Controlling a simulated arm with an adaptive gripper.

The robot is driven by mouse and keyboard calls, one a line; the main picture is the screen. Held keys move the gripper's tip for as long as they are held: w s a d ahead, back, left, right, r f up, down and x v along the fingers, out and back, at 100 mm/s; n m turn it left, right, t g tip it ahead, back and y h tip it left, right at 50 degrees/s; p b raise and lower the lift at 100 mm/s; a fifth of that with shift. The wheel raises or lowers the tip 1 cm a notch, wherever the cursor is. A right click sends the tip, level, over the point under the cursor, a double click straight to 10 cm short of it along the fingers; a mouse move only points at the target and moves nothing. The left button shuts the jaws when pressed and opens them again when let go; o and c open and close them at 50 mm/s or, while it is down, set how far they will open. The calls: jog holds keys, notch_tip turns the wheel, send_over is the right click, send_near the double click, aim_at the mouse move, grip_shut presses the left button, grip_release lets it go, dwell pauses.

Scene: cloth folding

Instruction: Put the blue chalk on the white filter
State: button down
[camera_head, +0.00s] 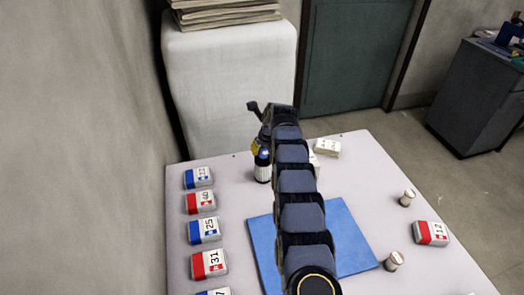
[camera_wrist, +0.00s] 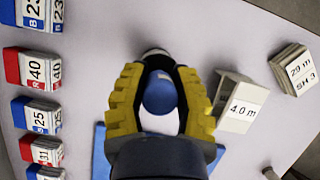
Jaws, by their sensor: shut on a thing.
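My gripper (camera_wrist: 159,80), with yellow-padded fingers, is shut on a bottle with a round blue top (camera_wrist: 159,97) and a white lower part. Nothing is clearly recognisable as blue chalk or a white filter. A white block marked 4.0 m (camera_wrist: 239,102) stands just right of the gripper in the wrist view.
Blue and red numbered blocks (camera_head: 204,230) line the table's left side. A blue mat (camera_head: 345,225) lies partly under my arm. Two small capped pieces (camera_head: 407,198) and a red block (camera_head: 431,233) are at right. Another white block (camera_head: 327,148) stands at the back.

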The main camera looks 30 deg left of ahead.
jog(key=shift+f, duration=0.45)
jog(key=shift+f, duration=0.15)
jog(key=c, duration=0.9)
grip_release()
jog(key=shift+o, duration=0.2)
jog(key=v, duration=1.2)
